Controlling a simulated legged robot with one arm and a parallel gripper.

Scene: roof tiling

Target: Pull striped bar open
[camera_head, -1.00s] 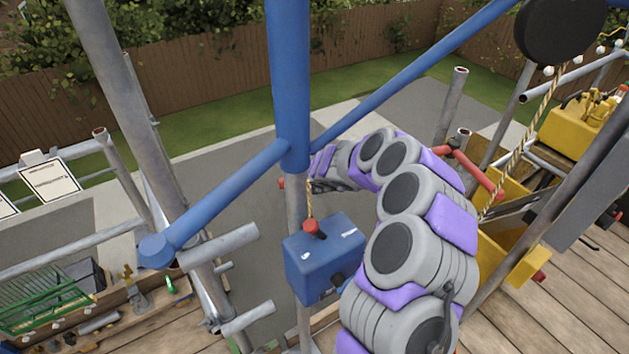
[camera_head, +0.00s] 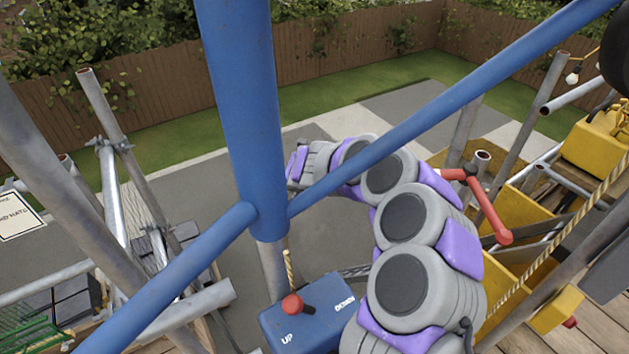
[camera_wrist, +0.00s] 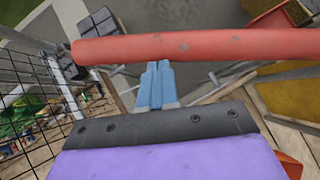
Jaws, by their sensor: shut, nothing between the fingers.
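A plain red bar (camera_wrist: 190,47) runs across the upper part of the wrist view, with small dark scuffs; no stripes show on it. My gripper (camera_wrist: 159,68) is shut and empty. Its blue fingers point up at the bar, with their tips close to its lower edge; I cannot tell whether they touch. In the head view my arm reaches left to the blue post, and the fingers cannot be made out. A bent red bar (camera_head: 490,205) shows right of my arm there; I cannot tell if it is the same bar.
A thick blue post (camera_head: 240,110) with slanting blue braces stands in front of my arm's far end. A blue control box (camera_head: 318,318) marked UP and DOWN hangs below. Scaffold poles (camera_head: 115,160) stand left. Yellow bins (camera_head: 590,150) are right. A wire mesh (camera_wrist: 30,95) is left in the wrist view.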

